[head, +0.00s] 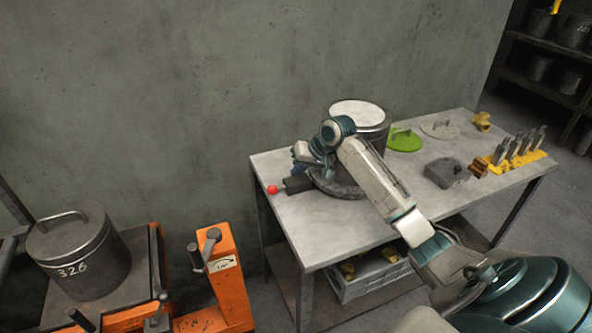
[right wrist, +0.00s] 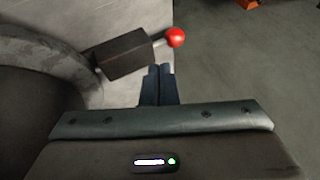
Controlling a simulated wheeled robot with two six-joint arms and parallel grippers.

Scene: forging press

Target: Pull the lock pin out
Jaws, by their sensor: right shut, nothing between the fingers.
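The lock pin shows as a red ball knob (head: 272,189) on a short light rod. The rod comes out of a dark block (head: 297,185) at the left side of a round dark base on the table. In the right wrist view the red knob (right wrist: 175,37) and the block (right wrist: 125,54) lie just beyond my fingertips. My right gripper (head: 299,172) is at the block; in the right wrist view its blue fingers (right wrist: 160,70) are together and empty, close to the rod and knob. I cannot tell whether they touch. My left gripper is not in view.
A large metal cylinder (head: 372,135) stands behind my right forearm. A green disc lid (head: 404,140), a dark block with a knob (head: 446,172) and a yellow tool rack (head: 520,160) are farther right. An orange cart (head: 225,290) with a pot (head: 80,255) stands left.

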